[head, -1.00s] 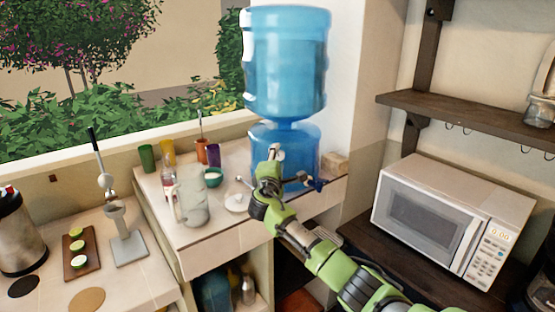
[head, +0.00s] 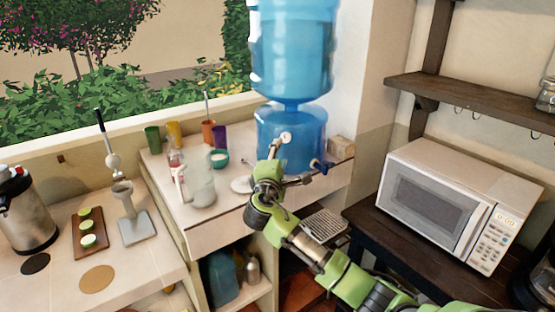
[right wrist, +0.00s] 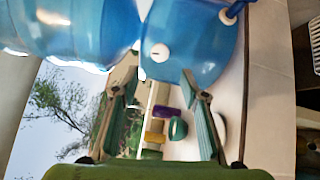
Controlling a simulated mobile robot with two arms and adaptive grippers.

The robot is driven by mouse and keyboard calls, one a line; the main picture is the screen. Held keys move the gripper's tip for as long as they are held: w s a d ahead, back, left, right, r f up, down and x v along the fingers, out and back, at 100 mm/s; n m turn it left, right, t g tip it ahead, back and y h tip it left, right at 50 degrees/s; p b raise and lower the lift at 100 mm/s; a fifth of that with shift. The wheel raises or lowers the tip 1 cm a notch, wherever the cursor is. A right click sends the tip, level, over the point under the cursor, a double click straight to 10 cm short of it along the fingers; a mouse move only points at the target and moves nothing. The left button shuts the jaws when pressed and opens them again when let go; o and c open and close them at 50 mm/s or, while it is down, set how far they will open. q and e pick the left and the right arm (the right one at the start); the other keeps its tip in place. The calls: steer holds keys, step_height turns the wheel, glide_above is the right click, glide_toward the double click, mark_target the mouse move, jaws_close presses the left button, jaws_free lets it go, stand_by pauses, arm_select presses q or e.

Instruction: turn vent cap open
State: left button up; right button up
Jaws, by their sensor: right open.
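The vent cap is a small white round cap with a dark mark (right wrist: 160,52) on the blue lower container (right wrist: 190,45) of the water dispenser. In the head view, the cap (head: 286,138) shows on the lower container (head: 303,150), just above my right gripper. My right gripper (head: 284,168) is in front of the container. In the right wrist view, its fingers (right wrist: 160,93) are spread with nothing between them. The cap is beyond the fingertips and above the gap; the gripper appears apart from it. My left gripper is out of view.
A blue tap (head: 320,166) sticks out right of the gripper. A glass pitcher (head: 198,187), a teal bowl (head: 219,159) and several cups stand left on the counter. A microwave (head: 447,205) is at the right. The big bottle (head: 291,55) stands above.

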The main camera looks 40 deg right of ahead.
steer(key=shift+v, duration=1.2)
steer(key=s+a+f+g+y+b, duration=0.1)
steer(key=s+a+f+y, duration=0.15)
steer(key=f, duration=1.15)
steer(key=s+a+f+g+y+b, duration=0.1)
steer(key=s+f+g+y, duration=0.15)
steer(key=f, duration=1.15)
steer(key=s+a+f+g+y+b, duration=0.1)
steer(key=s+a+f+y, duration=0.15)
steer(key=f, duration=1.15)
steer(key=s+a+f+m+g+y, duration=0.1)
steer(key=s+a+f+g, duration=0.15)
steer(key=s+f, duration=0.65)
steer(key=s+a+f+m+g+y, duration=0.1)
steer(key=s+a+f+m, duration=0.15)
steer(key=s+f, duration=0.6)
steer(key=s+a+f+m+g+y+b, duration=0.1)
steer(key=s+a+f, duration=0.2)
steer(key=s+f, duration=0.3)
steer(key=s+a+f+m+g+y+b, duration=0.1)
steer(key=s+a+f, duration=0.3)
steer(key=s, duration=1.2)
steer(key=s+a+f+m+g+y+b, duration=0.1)
steer(key=s+a+f+m, duration=0.2)
steer(key=s+f, duration=0.4)
steer(key=s, duration=0.4)
steer(key=shift+s+a+f+g, duration=0.15)
steer(key=shift+s+f+g, duration=0.15)
steer(key=shift+g, duration=0.1)
